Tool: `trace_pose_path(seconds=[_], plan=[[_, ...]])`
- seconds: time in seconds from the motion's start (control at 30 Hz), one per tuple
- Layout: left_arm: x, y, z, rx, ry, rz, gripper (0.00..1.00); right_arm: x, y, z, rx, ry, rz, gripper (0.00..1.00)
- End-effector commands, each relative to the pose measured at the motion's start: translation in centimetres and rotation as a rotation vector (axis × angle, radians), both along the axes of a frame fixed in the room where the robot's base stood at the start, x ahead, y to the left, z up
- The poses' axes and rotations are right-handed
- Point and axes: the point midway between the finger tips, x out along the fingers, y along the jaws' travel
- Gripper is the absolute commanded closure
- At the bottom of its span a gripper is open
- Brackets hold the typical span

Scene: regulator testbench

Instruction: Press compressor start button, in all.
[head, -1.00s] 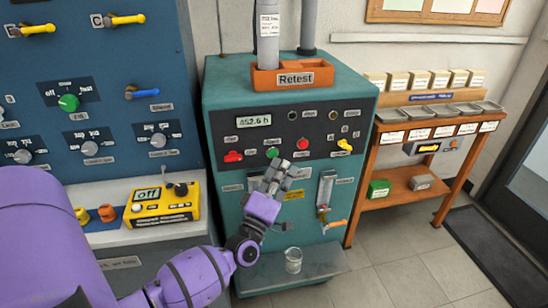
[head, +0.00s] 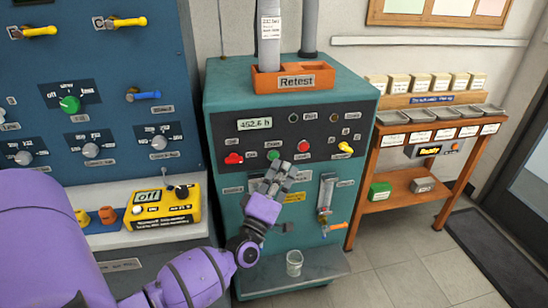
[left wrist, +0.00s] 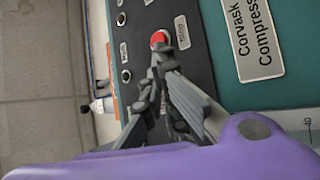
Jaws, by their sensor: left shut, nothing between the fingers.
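The teal compressor (head: 225,190) stands in the middle of the head view with a dark control panel. The panel carries a green button (head: 273,155), a red button (head: 304,146), a red switch (head: 233,158) and a yellow handle (head: 345,148). My left gripper (head: 284,170) is shut and empty, its fingertips just below the panel's button row, between the green and red buttons. In the left wrist view the shut fingertips (left wrist: 160,62) lie close to the red button (left wrist: 158,40); contact cannot be told. The green button is not identifiable there. My right gripper is not in view.
An orange "Retest" tray (head: 263,82) sits on the compressor. A glass beaker (head: 294,262) stands on its lower ledge. A blue panel (head: 100,110) and yellow meter (head: 162,207) are at left. A wooden bench (head: 370,165) stands at right.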

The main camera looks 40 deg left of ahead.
Motion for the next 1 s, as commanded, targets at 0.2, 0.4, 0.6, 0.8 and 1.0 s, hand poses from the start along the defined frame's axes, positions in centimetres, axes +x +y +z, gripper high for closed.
trace_pose_path(seconds=[0.2,0.4,0.6,0.8,1.0], plan=[[0.0,0.0,0.0,0.000,0.000,0.000,1.00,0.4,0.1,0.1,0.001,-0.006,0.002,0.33],[0.0,0.0,0.0,0.000,0.000,0.000,1.00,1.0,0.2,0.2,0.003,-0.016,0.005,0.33],[0.2,0.3,-0.1,0.001,0.000,0.000,1.00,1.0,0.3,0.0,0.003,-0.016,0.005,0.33],[0.6,0.7,-0.1,0.001,0.001,0.001,1.00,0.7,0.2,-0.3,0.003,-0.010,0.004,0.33],[0.6,0.7,0.0,0.000,0.000,0.000,1.00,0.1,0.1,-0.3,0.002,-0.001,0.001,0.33]])
